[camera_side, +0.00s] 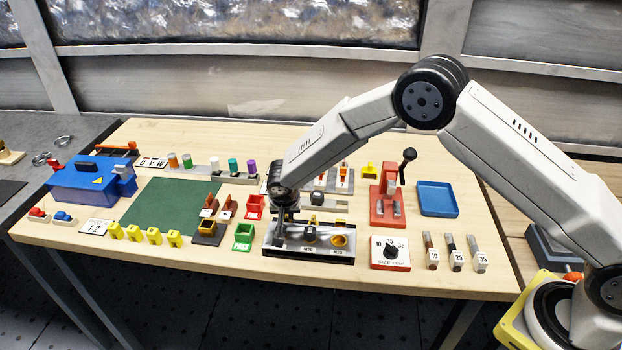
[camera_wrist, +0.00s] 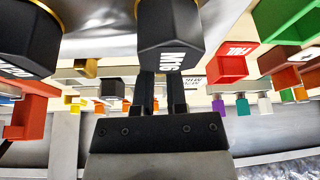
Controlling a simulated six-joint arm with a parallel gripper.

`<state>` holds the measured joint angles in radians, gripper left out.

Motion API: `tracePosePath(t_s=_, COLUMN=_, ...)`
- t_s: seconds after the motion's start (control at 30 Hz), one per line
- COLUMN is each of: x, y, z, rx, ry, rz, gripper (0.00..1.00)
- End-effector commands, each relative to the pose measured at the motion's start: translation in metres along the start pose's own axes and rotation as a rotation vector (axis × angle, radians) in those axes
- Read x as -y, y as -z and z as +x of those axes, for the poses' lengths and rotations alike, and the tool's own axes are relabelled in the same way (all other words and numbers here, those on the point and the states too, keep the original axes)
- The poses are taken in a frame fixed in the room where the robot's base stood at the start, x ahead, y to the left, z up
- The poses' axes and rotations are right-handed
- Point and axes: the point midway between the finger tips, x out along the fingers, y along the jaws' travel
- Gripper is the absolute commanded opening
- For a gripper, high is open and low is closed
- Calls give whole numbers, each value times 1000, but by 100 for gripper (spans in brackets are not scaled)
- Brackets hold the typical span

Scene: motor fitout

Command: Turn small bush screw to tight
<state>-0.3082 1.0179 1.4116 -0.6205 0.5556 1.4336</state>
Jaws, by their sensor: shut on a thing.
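My gripper (camera_side: 281,226) points down at the left end of a metal-topped block (camera_side: 309,251) with dark sides in the side view. In the wrist view its two dark fingers (camera_wrist: 163,80) are shut on a black hexagonal screw head (camera_wrist: 170,38) marked M16, the small bush screw. A gold ring shows at its upper edge there. A larger black hexagonal head (camera_wrist: 22,42) with a gold rim stands apart at left in the wrist view. I cannot tell how tight the small screw is.
A brass-coloured ring (camera_side: 340,241) sits at the block's right end. A green bin (camera_side: 243,237) and a red bin (camera_side: 254,206) stand close left. A red press (camera_side: 388,205) and a dial box (camera_side: 390,252) stand right. The green mat (camera_side: 172,204) is clear.

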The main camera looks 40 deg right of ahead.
Motion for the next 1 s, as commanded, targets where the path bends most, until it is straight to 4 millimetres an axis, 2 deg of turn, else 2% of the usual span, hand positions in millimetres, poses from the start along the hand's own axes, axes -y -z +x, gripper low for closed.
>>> tracePosePath(t_s=0.3, x=0, y=-1, z=1, rx=2, ry=-57, rz=133, gripper=0)
tracePosePath(t_s=0.8, x=1, y=-1, z=0, rx=2, ry=-65, rz=155, gripper=0)
tracePosePath(t_s=0.83, x=1, y=-1, z=0, rx=2, ry=-65, rz=155, gripper=26)
tracePosePath(t_s=0.9, x=1, y=-1, z=0, rx=2, ry=-65, rz=155, gripper=48)
tracePosePath(t_s=0.93, x=1, y=-1, z=0, rx=2, ry=-65, rz=155, gripper=51)
tracePosePath(t_s=1.0, x=1, y=-1, z=0, rx=2, ry=-65, rz=155, gripper=51)
